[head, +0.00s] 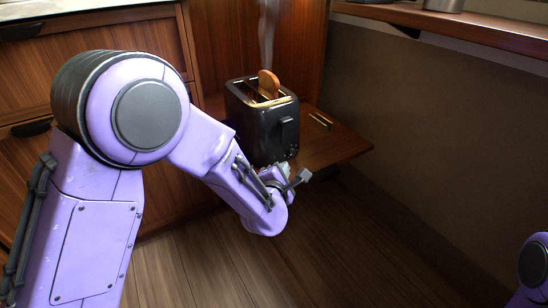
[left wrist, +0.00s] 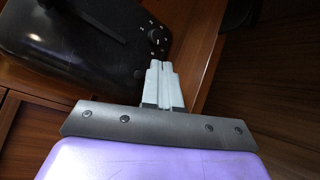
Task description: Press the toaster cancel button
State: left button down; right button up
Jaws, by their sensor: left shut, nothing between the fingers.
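The black toaster (head: 262,130) stands on a wooden shelf, with a slice of bread (head: 268,82) sticking up from its slot. Its lever shows on the front side. My left gripper (head: 286,172) is low at the toaster's front and partly hidden by my arm. In the left wrist view the toaster (left wrist: 85,40) fills the upper left, with a round dial (left wrist: 158,37) and a small round button (left wrist: 139,74) near its edge. My left gripper (left wrist: 160,66) is shut and empty, its tips just below the dial. I cannot tell whether they touch the toaster. My right gripper is out of view.
The wooden shelf (head: 345,147) has free room right of the toaster, with a small brass-coloured piece (head: 320,121) on it. Wooden cabinets (head: 95,45) stand behind and left. A wall with a ledge (head: 460,28) runs along the right. The floor in front is clear.

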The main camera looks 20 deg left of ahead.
pick_arm(q)
jog(key=shift+s+d+p, duration=0.35)
jog(key=shift+s+d, duration=0.75)
jog(key=shift+d, duration=0.25)
